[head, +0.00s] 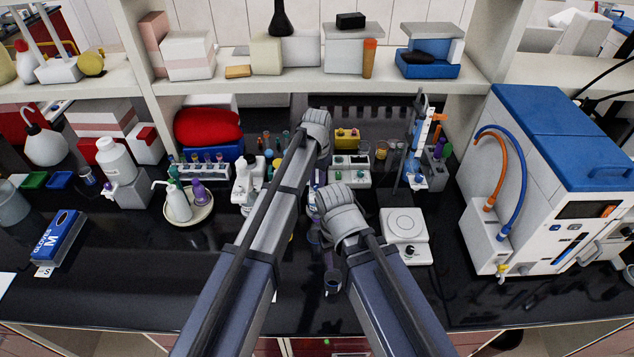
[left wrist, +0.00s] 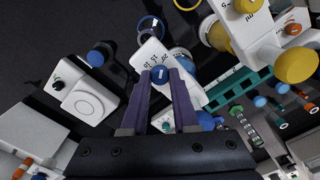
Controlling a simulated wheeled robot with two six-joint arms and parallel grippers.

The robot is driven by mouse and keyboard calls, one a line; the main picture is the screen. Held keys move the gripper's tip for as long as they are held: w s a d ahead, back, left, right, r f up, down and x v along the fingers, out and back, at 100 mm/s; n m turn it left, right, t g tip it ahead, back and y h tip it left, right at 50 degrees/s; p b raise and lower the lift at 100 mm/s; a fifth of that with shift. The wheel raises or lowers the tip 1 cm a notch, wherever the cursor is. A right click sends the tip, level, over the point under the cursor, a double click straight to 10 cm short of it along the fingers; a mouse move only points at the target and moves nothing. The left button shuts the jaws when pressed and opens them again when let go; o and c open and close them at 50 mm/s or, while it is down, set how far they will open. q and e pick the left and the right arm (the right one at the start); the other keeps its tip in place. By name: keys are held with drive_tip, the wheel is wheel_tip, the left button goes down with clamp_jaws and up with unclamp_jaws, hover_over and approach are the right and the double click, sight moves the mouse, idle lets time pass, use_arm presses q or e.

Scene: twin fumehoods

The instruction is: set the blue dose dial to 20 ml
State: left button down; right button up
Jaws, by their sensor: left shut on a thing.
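The blue dose dial (left wrist: 160,74) shows in the left wrist view on a white dispenser body (left wrist: 150,56) with printed numbers. My left gripper (left wrist: 161,85) has its two purple fingers closed in on the dial, one on each side. The number at which the dial is set cannot be read for certain. In the head view my left arm covers most of the dispenser and the dial, and little of the left gripper shows.
A white hotplate (head: 403,223) stands right of the dispenser. In the left wrist view, white dispensers with yellow knobs (left wrist: 296,65) stand close by. A large blue-and-white machine (head: 560,180) fills the right.

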sight(317, 186)
use_arm(q)
drive_tip(key=shift+s+m, duration=0.1)
drive_tip(key=shift+m, duration=0.5)
drive_tip(key=c, duration=0.7)
unclamp_jaws()
drive_tip(key=shift+r, duration=0.1)
wheel_tip(317, 186, up, 8)
drive_tip(key=p, duration=0.8)
drive_tip(key=shift+f, duration=0.2)
drive_tip(key=shift+f, duration=0.1)
